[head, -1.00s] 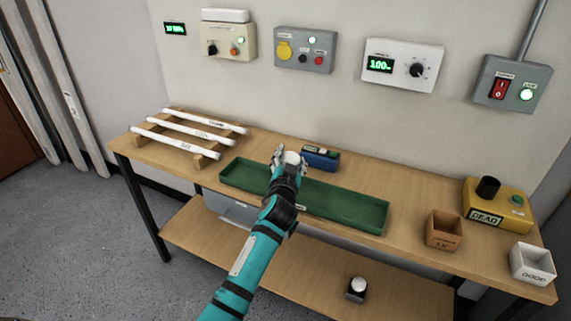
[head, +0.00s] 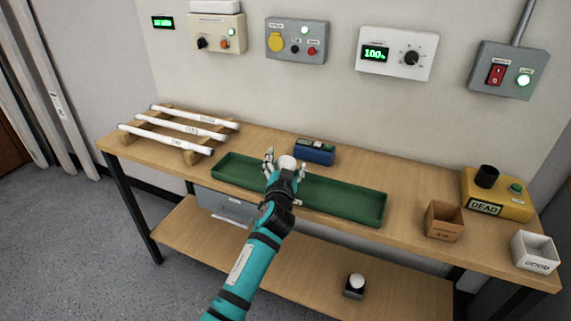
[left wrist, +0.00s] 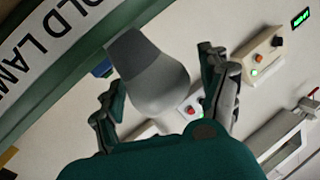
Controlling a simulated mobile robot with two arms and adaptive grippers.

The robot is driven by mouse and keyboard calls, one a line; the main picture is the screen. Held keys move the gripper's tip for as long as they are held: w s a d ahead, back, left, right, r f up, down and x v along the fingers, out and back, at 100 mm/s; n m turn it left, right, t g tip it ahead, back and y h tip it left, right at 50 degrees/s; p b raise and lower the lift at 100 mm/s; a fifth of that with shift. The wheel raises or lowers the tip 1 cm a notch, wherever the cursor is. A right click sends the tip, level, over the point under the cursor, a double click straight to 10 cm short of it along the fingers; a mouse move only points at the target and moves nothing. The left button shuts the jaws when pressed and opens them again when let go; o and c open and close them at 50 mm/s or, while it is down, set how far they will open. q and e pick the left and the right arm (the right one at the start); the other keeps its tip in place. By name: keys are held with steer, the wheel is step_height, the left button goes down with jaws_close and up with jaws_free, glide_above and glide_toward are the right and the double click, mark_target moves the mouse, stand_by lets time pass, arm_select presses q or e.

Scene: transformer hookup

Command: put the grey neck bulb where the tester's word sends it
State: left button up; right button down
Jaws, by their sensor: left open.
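The grey neck bulb (left wrist: 150,80) shows large in the left wrist view, with a grey neck and a pale rounded body. In the head view its white part (head: 287,163) shows at the green tray (head: 345,202). My left gripper (head: 284,165) is open, with its fingers spread on either side of the bulb; whether any finger touches it I cannot tell. The yellow tester (head: 520,207) at the right reads DEAD and has a black socket (head: 487,176). A brown box (head: 443,225) and a white box marked GOOD (head: 535,255) stand beside it. My right gripper is not in view.
A rack with white tubes (head: 190,133) stands at the bench's left. A blue box (head: 315,152) sits behind the tray. Control boxes, one a white dimmer (head: 396,52), hang on the wall. A small dark item with a white top (head: 355,285) is on the lower shelf.

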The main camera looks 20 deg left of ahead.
arm_select(q)
steer(key=shift+r+p, duration=0.35)
steer(key=v, duration=1.2)
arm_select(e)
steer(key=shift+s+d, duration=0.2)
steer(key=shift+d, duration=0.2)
arm_select(q)
steer(key=shift+f, duration=0.2)
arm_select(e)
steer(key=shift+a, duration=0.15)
